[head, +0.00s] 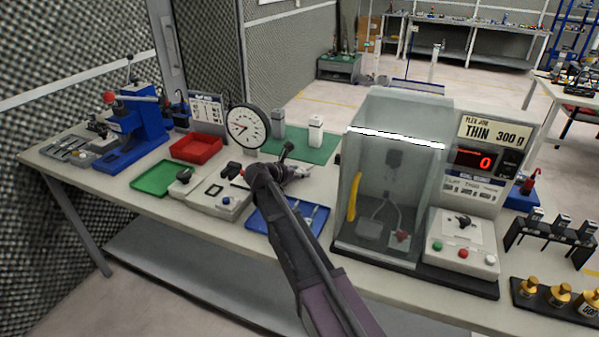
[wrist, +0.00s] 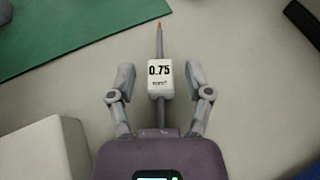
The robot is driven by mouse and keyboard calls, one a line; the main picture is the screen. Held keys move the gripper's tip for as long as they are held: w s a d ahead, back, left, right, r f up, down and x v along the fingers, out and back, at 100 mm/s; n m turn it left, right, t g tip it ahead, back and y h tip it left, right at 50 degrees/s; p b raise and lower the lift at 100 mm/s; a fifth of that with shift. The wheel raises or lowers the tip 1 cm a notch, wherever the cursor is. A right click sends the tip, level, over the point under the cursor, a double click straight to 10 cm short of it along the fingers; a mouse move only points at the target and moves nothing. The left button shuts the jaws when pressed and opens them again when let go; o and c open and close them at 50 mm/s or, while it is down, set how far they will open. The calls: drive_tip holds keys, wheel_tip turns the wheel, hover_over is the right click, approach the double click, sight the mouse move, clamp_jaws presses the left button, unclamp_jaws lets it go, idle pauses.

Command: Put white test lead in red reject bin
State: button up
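In the wrist view, a white block marked "0.75" with a thin grey rod and orange tip, which looks like the white test lead (wrist: 160,80), lies between my gripper's fingers (wrist: 160,82). The fingers are spread, with a visible gap on each side of the block. In the head view, my gripper (head: 296,172) is low over the bench, in front of the green mat; the lead cannot be made out there. The red bin (head: 196,148) is an open, shallow tray to the left, behind a green tray (head: 156,178). It appears empty.
A dial gauge (head: 248,128) stands between the red bin and my gripper. White and grey blocks stand on the green mat (head: 322,156). A blue tray (head: 262,222) lies in front, and a clear-walled tester (head: 395,170) stands right. A white block (wrist: 45,150) is close at lower left in the wrist view.

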drive_tip(key=shift+r, duration=0.15)
drive_tip(key=shift+r, duration=0.15)
drive_tip(key=shift+s+a+r+p, duration=0.15)
drive_tip(key=shift+s+a+p, duration=0.15)
drive_tip(key=shift+p, duration=0.1)
drive_tip(key=p+v, duration=0.3)
drive_tip(key=v, duration=0.6)
drive_tip(key=shift+s+a+r+p, duration=0.15)
drive_tip(key=shift+s+a+p, duration=0.15)
drive_tip(key=shift+p, duration=0.1)
drive_tip(key=shift+s+a+r, duration=0.2)
drive_tip(key=shift+s+a, duration=0.1)
drive_tip(key=shift+s, duration=0.1)
